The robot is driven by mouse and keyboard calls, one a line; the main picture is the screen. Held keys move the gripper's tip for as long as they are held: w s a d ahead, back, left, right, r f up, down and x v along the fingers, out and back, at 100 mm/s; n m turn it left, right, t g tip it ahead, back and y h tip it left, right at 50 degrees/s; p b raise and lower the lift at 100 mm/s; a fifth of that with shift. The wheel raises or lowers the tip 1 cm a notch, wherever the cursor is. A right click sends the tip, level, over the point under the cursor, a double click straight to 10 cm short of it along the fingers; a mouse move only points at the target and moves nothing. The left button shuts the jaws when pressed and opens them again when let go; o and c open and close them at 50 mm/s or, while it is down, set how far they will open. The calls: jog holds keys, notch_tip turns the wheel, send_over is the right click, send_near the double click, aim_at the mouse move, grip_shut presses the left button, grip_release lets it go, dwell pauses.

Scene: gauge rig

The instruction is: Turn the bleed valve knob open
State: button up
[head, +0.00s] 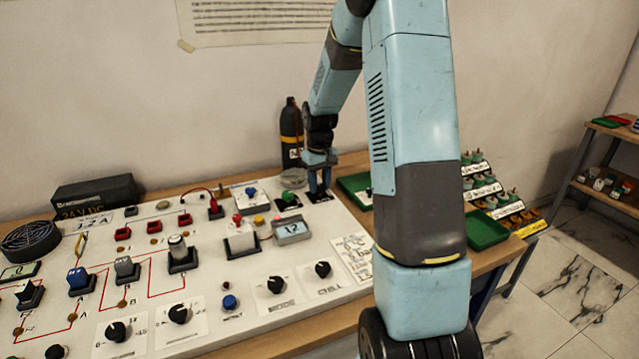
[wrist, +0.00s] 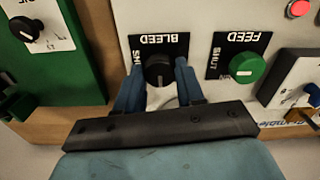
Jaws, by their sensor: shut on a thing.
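The bleed valve knob (wrist: 158,70) is black and round, on a black plate (wrist: 150,42) marked BLEED and SHUT in the wrist view. My gripper (wrist: 160,78) has one blue finger on each side of the knob and is shut on it. In the head view my gripper (head: 319,181) is at the back right of the white panel (head: 330,222), and its fingers hide the knob there.
A green FEED knob (wrist: 247,67) sits close beside the bleed knob, marked SHUT. A green tray (head: 487,229) lies at the panel's right. A dark gas cylinder (head: 291,133) stands behind my gripper. Switches and dials fill the panel's left.

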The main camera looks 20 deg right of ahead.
aim_at(319, 186)
jog(key=shift+w+r, duration=0.1)
dwell(0.5)
jog(key=o, duration=1)
jog(key=shift+o, duration=0.2)
notch_tip(319, 186, up, 14)
jog(key=shift+f, duration=0.2)
jog(key=s+a+r+t, duration=0.2)
jog(key=s+a+r, duration=0.2)
jog(key=s+r, duration=0.4)
jog(key=s+a+t, duration=0.1)
jog(key=s+a, duration=0.1)
jog(key=s, duration=1)
jog(key=s+a+r+m+t, duration=0.1)
jog(key=s+a+t, duration=0.1)
jog(key=s, duration=1)
jog(key=shift+a+r+m+t, duration=0.3)
jog(key=shift+a, duration=0.55)
